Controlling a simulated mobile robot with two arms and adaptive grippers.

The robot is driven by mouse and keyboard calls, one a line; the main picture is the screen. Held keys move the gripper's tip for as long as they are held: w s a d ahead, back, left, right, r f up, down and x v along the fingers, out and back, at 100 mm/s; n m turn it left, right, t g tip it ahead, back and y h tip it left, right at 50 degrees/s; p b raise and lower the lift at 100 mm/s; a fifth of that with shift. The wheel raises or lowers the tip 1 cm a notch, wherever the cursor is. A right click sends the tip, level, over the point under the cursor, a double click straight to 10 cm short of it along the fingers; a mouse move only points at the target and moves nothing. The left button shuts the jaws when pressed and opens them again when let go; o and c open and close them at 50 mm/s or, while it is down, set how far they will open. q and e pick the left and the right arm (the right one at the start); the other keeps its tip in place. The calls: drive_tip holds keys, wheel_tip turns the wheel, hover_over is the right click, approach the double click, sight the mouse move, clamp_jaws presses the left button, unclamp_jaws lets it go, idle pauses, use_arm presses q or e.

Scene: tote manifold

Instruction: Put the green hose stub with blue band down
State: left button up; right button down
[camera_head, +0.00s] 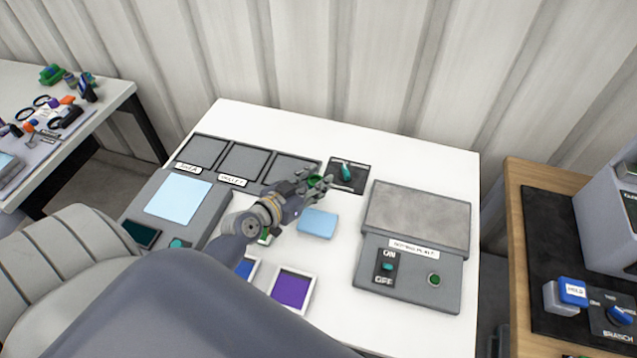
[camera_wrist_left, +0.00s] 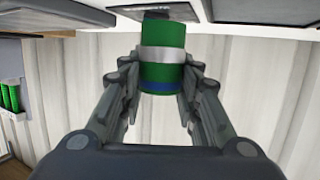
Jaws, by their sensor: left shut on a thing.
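The green hose stub with blue band (camera_wrist_left: 163,73) is a green cylinder with a silver band and a blue band, seen in the left wrist view. My left gripper (camera_wrist_left: 163,84) is shut on it, with a finger on each side. In the head view my left gripper (camera_head: 318,184) is over the white table, close to the right-hand dark tray square. Only a little green of the stub shows between the fingers there. My right gripper does not show.
Three dark tray squares (camera_head: 247,163) line the table's back left. A black pad with a teal switch (camera_head: 347,173) is just right of the gripper. A light blue block (camera_head: 317,223) lies in front. A grey hotplate unit (camera_head: 417,215) stands at right.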

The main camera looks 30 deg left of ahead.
use_arm(q)
drive_tip(key=shift+w+d, duration=0.2)
drive_tip(key=shift+w, duration=0.25)
drive_tip(key=shift+f, duration=0.15)
drive_tip(key=shift+f+b, duration=0.4)
drive_tip(key=shift+f, duration=1.25)
drive_tip(key=shift+f, duration=0.15)
drive_tip(key=o, duration=1.1)
drive_tip(key=shift+o, duration=0.2)
